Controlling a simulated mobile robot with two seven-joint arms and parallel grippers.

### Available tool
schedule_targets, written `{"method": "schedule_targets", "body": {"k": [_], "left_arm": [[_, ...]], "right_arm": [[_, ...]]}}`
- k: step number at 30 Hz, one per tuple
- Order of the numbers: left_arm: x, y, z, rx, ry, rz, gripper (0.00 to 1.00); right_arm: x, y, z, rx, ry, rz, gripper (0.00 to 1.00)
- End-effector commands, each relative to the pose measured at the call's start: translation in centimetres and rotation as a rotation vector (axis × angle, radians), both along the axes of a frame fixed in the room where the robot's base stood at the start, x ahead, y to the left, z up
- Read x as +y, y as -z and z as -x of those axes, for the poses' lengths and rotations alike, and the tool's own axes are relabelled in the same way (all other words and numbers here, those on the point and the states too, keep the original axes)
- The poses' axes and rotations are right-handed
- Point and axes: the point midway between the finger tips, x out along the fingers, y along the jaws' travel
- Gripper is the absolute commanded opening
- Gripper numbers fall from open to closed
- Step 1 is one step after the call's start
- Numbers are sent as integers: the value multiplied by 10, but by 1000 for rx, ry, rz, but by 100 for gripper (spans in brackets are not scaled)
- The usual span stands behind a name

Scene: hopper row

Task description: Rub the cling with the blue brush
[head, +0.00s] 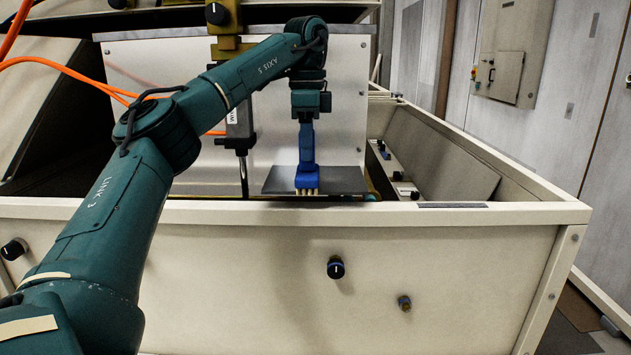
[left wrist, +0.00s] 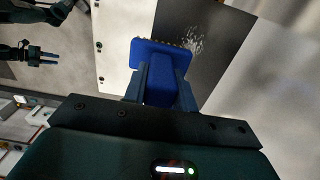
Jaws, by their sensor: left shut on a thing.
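My left gripper (head: 306,124) points down over the hopper and is shut on the blue brush (head: 307,172). The brush hangs upright, with pale bristles at its lower end, in front of a dark grey plate (head: 345,181). In the left wrist view the brush (left wrist: 158,60) sits between the fingers (left wrist: 160,85). The cling shows there as a patch of whitish specks (left wrist: 195,40) on the dark plate, just beside the bristles. Whether the bristles touch it I cannot tell.
A dark rod (head: 243,172) stands left of the brush. Orange cables (head: 75,73) hang at the upper left.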

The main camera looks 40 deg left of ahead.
Motion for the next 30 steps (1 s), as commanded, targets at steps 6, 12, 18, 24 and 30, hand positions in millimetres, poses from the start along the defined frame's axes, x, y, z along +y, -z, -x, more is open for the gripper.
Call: {"method": "schedule_targets", "body": {"k": [6,12,18,24,30], "left_arm": [[16,-2,13,2,-2,-1,1],[17,-2,15,0,0,0,1],[18,-2,15,-1,0,0,1],[28,0,24,-1,-1,-1,1],[29,1,25,1,0,-1,1]], "right_arm": [[0,-7,0,0,0,0,36],[0,-7,0,-1,0,0,36],[0,-8,0,-1,0,0,36],[0,-10,0,-1,0,0,36],[0,-10,0,-1,0,0,36]]}}
